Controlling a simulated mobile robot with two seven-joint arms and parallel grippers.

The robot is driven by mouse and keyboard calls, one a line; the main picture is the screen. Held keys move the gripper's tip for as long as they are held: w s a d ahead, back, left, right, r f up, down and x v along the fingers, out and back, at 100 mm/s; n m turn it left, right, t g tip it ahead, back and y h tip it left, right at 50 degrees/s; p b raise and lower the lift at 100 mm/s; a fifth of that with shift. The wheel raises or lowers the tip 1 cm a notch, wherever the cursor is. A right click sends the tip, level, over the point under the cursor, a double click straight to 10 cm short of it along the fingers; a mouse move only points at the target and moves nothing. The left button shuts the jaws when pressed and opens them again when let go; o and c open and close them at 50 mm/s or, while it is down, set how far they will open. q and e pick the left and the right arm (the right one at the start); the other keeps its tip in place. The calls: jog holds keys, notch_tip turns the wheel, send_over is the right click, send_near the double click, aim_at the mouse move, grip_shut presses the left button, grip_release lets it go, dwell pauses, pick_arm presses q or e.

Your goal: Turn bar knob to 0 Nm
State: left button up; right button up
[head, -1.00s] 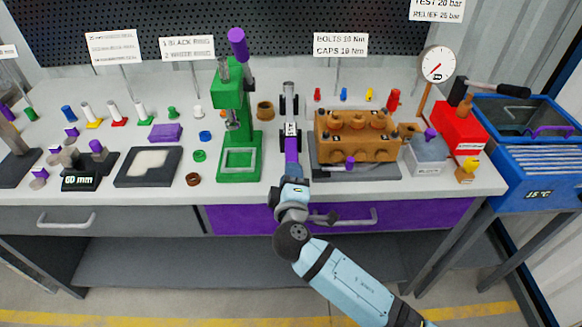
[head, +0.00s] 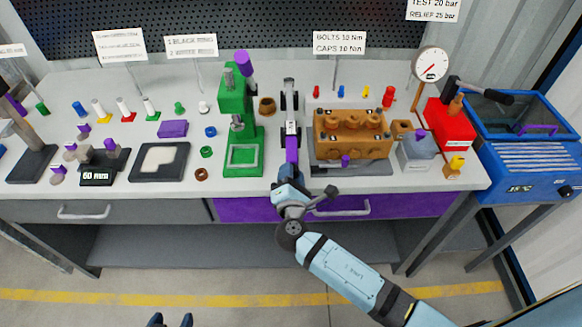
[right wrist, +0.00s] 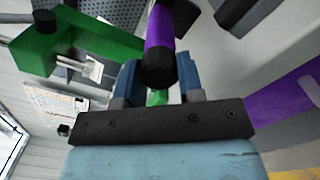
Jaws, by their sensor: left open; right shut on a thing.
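A dark bar tool with a purple handle (head: 292,150) lies front to back on the bench, with a small pale dial (head: 291,129) above the handle. My right gripper (head: 290,172) is shut at the near end of this handle, at the bench's front edge. In the right wrist view the purple handle (right wrist: 160,32) with its black end cap (right wrist: 159,70) stands between the blue fingers (right wrist: 158,85). The dial's reading is too small to make out.
A green press (head: 243,158) with a purple lever stands just left of the tool. A brown pump block (head: 352,145) on a grey base is just right. A red tester (head: 448,125) with a gauge (head: 430,64) stands further right. Floor before the bench is clear.

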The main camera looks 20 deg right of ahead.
jog(key=n+p, duration=0.2)
jog(key=n, duration=0.1)
jog(key=shift+r, duration=0.2)
jog(key=n+p, duration=0.1)
jog(key=n, duration=0.1)
jog(key=n+p, duration=0.1)
jog(key=p, duration=0.1)
jog(key=shift+f+n, duration=0.2)
jog(key=shift+n, duration=0.2)
jog(key=shift+d, duration=0.1)
jog(key=shift+f+n+p, duration=0.1)
jog(key=shift+n+p, duration=0.2)
jog(key=o, duration=0.9)
